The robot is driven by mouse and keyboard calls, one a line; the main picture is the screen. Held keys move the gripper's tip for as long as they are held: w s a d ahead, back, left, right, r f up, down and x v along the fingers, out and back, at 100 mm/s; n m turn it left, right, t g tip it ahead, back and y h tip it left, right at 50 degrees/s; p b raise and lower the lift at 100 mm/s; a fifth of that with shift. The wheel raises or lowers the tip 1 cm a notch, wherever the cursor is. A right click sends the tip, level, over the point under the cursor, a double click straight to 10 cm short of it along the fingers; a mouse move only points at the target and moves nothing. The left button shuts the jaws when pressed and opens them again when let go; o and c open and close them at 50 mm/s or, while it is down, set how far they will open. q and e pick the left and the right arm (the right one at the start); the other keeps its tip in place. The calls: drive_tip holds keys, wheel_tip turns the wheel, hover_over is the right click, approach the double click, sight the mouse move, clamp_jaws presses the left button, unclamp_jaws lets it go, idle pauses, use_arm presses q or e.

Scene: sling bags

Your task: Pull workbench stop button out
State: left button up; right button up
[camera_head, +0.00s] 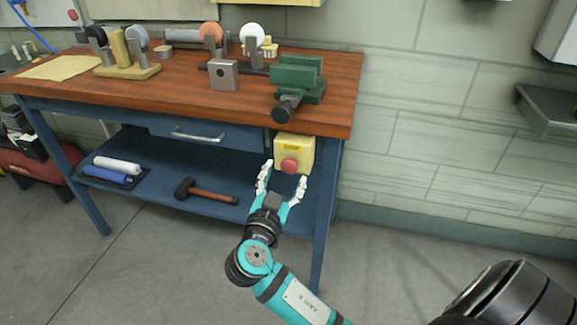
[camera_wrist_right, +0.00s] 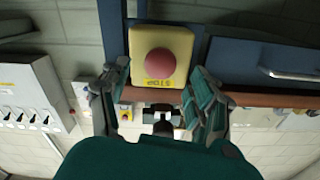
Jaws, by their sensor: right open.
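The stop button is a red round knob (camera_head: 289,166) on a yellow box (camera_head: 306,153) under the right end of the workbench top (camera_head: 180,85). In the right wrist view the red knob (camera_wrist_right: 160,63) sits in the middle of the yellow box (camera_wrist_right: 184,45), with a label strip along one edge. My right gripper (camera_head: 284,176) is open, with its fingers spread to either side of the knob in the head view. My left gripper is not in view.
A green vise (camera_head: 297,78) is on the bench top above the box. A blue drawer (camera_head: 205,138) with a metal handle is left of it. A mallet (camera_head: 205,191) and rolls (camera_head: 115,165) lie on the lower shelf. A blue bench leg (camera_head: 322,215) stands close right of the gripper.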

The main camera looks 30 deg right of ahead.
sight(288, 168)
drive_tip(key=shift+x, duration=2.1)
drive_tip(key=shift+c, duration=0.5)
clamp_jaws()
